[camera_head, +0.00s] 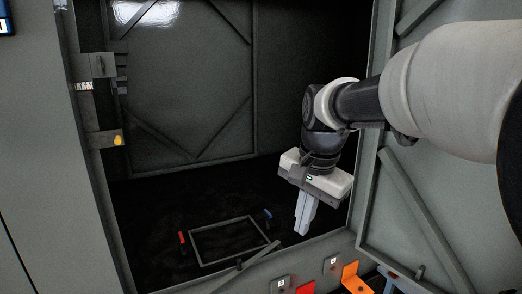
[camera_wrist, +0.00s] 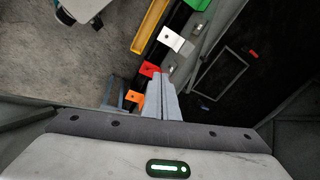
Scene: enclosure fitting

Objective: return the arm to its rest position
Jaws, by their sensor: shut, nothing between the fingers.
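My gripper (camera_head: 303,230) hangs from my arm at the right side of the open enclosure (camera_head: 197,80) in the head view, pointing downward. Its two pale fingers are together with nothing between them. In the wrist view my gripper (camera_wrist: 162,82) shows its closed fingers near the row of coloured brackets. The fingers appear apart from the brackets, though the exact gap is hard to tell.
A rectangular frame (camera_head: 194,252) lies on the dark enclosure floor, with a red piece (camera_head: 182,238) and a blue piece (camera_head: 268,214) beside it. Red (camera_head: 306,287) and orange (camera_head: 352,277) brackets line the front. An open door (camera_head: 425,190) stands at right.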

